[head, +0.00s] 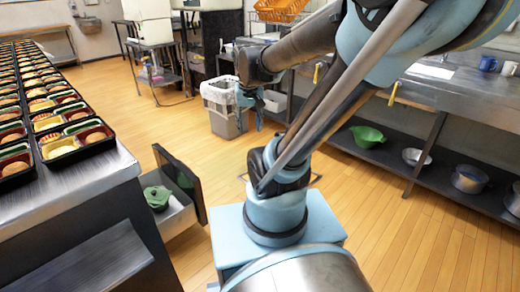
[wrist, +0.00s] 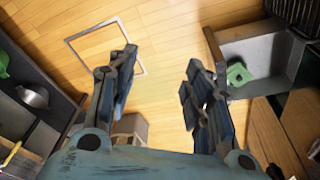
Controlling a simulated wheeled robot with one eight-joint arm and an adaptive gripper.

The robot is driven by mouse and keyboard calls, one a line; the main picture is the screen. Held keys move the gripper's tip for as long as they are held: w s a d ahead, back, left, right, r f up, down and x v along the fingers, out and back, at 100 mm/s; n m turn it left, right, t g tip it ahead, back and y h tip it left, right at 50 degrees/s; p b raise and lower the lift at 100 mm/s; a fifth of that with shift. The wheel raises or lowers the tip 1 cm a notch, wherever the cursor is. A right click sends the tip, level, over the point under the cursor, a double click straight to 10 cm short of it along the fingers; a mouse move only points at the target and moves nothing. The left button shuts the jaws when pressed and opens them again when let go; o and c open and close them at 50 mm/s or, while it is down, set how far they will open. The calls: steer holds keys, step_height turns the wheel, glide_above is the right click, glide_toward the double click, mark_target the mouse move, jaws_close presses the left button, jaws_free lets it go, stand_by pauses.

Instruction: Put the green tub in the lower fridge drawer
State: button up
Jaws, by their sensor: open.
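A green tub (head: 158,197) sits inside a low drawer (head: 181,215) that is pulled out from under the counter at the left. The drawer's dark front panel (head: 188,181) stands upright beside it. In the wrist view the tub (wrist: 238,74) shows in the grey drawer (wrist: 262,52) at the upper right. My gripper (head: 248,108) is raised over the floor, well apart from the drawer and tub. The wrist view shows its fingers (wrist: 166,70) spread, with only floor between them.
Bento trays (head: 68,147) cover the left counter. A grey bin (head: 226,108) stands behind my gripper. The right-hand bench has a lower shelf with a green bowl (head: 367,136) and metal pots (head: 468,179). The wooden floor between is mostly free.

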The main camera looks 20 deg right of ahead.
steer(key=s+d+f, duration=0.1)
steer(key=s+f, duration=0.4)
steer(key=s, duration=0.4)
steer(key=shift+s+d, duration=0.3)
steer(key=shift+d, duration=0.1)
